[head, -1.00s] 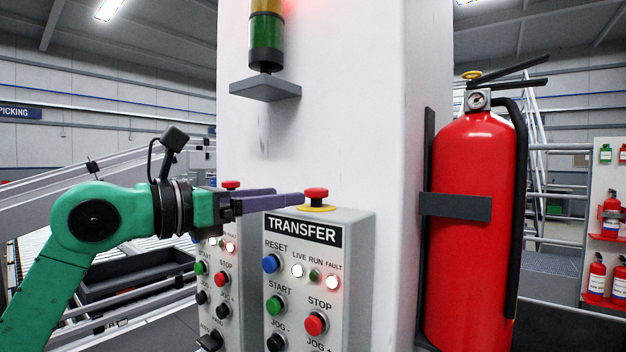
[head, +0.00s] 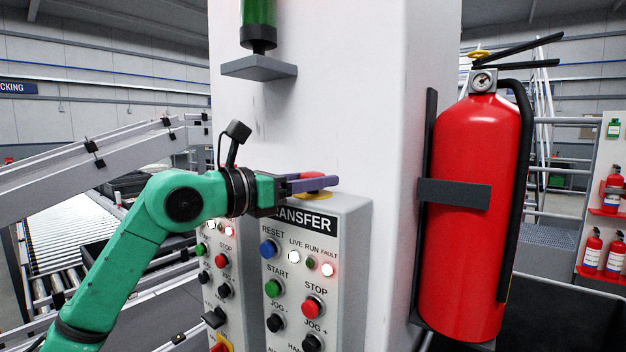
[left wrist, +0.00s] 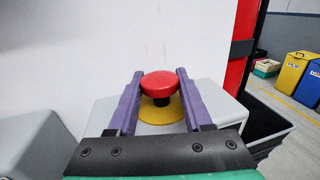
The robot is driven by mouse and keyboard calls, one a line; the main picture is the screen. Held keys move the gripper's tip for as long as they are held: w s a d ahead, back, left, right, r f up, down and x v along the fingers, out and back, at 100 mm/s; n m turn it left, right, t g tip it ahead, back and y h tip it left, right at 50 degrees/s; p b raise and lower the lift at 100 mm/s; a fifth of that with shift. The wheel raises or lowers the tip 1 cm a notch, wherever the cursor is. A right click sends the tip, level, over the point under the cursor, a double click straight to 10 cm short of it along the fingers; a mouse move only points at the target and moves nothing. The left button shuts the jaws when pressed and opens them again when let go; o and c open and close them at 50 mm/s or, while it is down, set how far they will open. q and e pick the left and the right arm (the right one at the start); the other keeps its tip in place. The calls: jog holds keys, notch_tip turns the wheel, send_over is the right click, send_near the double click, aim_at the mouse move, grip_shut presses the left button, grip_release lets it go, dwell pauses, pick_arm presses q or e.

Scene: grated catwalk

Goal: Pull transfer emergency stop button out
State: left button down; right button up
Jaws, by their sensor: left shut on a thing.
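The transfer emergency stop button is a red mushroom head (head: 311,174) above a yellow ring, on top of the grey TRANSFER panel box (head: 352,214). My left gripper (head: 322,181) reaches in from the left at button height, with its purple fingers partly covering the button. In the left wrist view the red button (left wrist: 160,82) is between the two fingers, with its dark stem and yellow ring (left wrist: 161,112) below. My left gripper (left wrist: 160,80) is shut on the button head. The button is upright. My right gripper is out of view.
A white pillar (head: 340,110) stands right behind the box, with a grey bracket (head: 259,68) above. A second button panel (head: 218,265) is to the left. A red fire extinguisher (head: 470,210) hangs at the right. A conveyor (head: 75,235) lies behind my arm.

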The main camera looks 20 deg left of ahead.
pick_arm(q)
jog(key=shift+r+p, duration=0.3)
jog(key=shift+r, duration=0.55)
jog(key=shift+c, duration=1.6)
grip_release()
jog(key=shift+f, duration=0.1)
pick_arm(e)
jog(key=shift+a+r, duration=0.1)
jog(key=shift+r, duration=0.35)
pick_arm(q)
jog(key=shift+s+a+f+b, duration=0.1)
jog(key=shift+s+f+b, duration=0.05)
jog(key=shift+b, duration=0.2)
jog(key=b+v, duration=0.6)
jog(key=v, duration=0.8)
jog(key=shift+s, duration=0.15)
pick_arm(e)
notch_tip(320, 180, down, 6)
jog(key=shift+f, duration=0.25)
